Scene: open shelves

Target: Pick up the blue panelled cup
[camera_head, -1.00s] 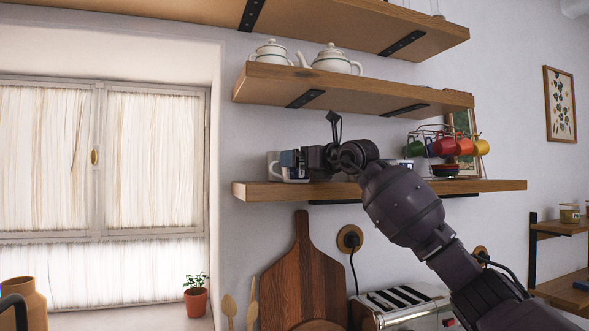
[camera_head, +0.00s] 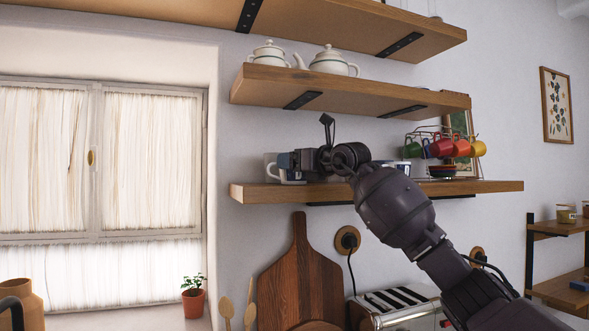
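My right arm reaches in from the lower right to the middle shelf (camera_head: 400,190). Its gripper (camera_head: 289,161) is at the shelf's left end, just above the board. A white cup with a little blue (camera_head: 291,177) shows under and behind the gripper. The gripper hides most of it, so I cannot tell whether the fingers touch or hold it, or whether it is the blue panelled cup. A plain pale mug (camera_head: 270,167) stands close at its left. Another blue and white cup (camera_head: 403,166) is partly hidden behind my arm. My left gripper is not in view.
A rack of coloured mugs (camera_head: 441,146) stands on the shelf's right side, with stacked bowls (camera_head: 442,171) below. A cutting board (camera_head: 300,270) and a toaster (camera_head: 400,305) stand below.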

